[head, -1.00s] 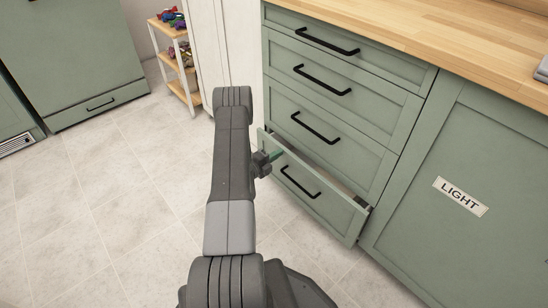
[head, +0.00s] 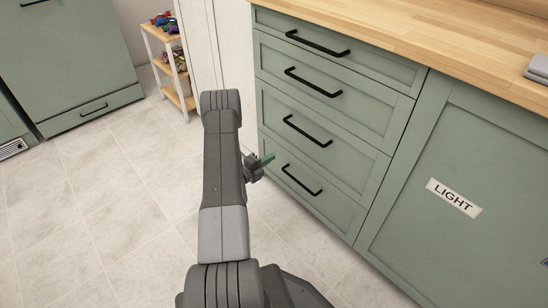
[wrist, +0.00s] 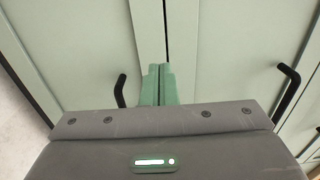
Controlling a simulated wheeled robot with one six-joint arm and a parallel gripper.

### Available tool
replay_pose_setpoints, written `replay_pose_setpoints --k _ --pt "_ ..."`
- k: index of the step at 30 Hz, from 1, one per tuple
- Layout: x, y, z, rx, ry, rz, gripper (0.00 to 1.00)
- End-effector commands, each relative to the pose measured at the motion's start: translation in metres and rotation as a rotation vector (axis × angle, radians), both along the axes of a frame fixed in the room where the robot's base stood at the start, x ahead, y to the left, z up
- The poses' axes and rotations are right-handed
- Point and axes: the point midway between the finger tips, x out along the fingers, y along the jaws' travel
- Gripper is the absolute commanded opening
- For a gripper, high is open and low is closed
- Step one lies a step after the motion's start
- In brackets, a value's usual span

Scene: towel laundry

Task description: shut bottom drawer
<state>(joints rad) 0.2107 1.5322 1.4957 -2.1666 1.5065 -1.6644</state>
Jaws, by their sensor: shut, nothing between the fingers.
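The bottom drawer (head: 310,190) is the lowest of the green drawer fronts in the head view. Its front now lies flush with the cabinet, with no gap showing above it. Its black bar handle (head: 301,180) is on the front. My gripper (head: 267,160) is at the left part of the drawer front, near its upper edge, with its green fingertips pointing at the cabinet. In the wrist view my gripper's green fingers (wrist: 158,84) are together and empty, close to a seam between two green fronts. Whether they touch the front I cannot tell.
Several other drawers with black handles (head: 307,131) stand above, under a wooden worktop (head: 430,40). A cabinet door labelled LIGHT (head: 454,196) is to the right. A small shelf rack (head: 170,62) stands at the back. The tiled floor (head: 90,200) on the left is clear.

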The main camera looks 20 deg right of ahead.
Motion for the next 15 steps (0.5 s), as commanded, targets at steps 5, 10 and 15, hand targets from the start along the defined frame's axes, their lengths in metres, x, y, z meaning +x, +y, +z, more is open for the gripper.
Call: replay_pose_setpoints --k 5,10,15 --pt "-0.014 0.04 0.003 0.0 0.003 0.004 0.0" --pt "-0.026 0.072 0.002 0.0 0.003 0.004 0.0" --pt "-0.035 0.092 0.002 -0.001 0.001 0.002 0.0"
